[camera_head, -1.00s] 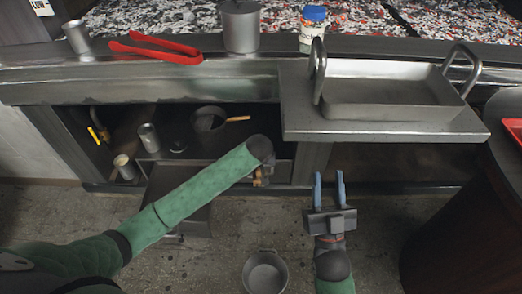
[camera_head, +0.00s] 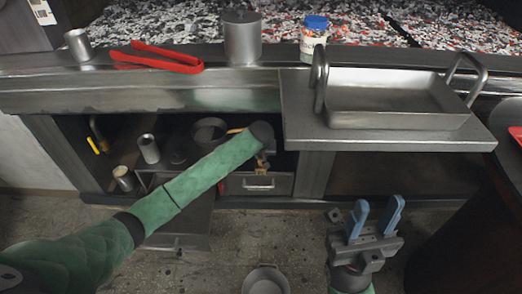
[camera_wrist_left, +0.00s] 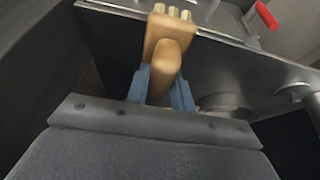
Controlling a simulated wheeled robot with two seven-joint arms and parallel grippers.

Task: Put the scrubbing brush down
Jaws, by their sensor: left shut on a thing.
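The scrubbing brush (camera_wrist_left: 163,45) is a light wooden piece with pale bristle tufts at its far end, seen in the left wrist view. My left gripper (camera_wrist_left: 160,88) is shut on it, with the blue fingers on both sides. In the head view my left forearm reaches over the drawer area under the counter and hides most of the left gripper (camera_head: 264,165) and the brush. My right gripper (camera_head: 374,217) is open and empty, above the floor in front of the counter.
A metal tray (camera_head: 390,104) stands on the side shelf (camera_head: 300,115). Red tongs (camera_head: 155,58), a pot (camera_head: 242,40) and a jar (camera_head: 313,35) are on the ledge. A pan (camera_head: 209,131) and cups (camera_head: 148,149) are inside the cabinet. A bucket (camera_head: 265,281) stands on the floor.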

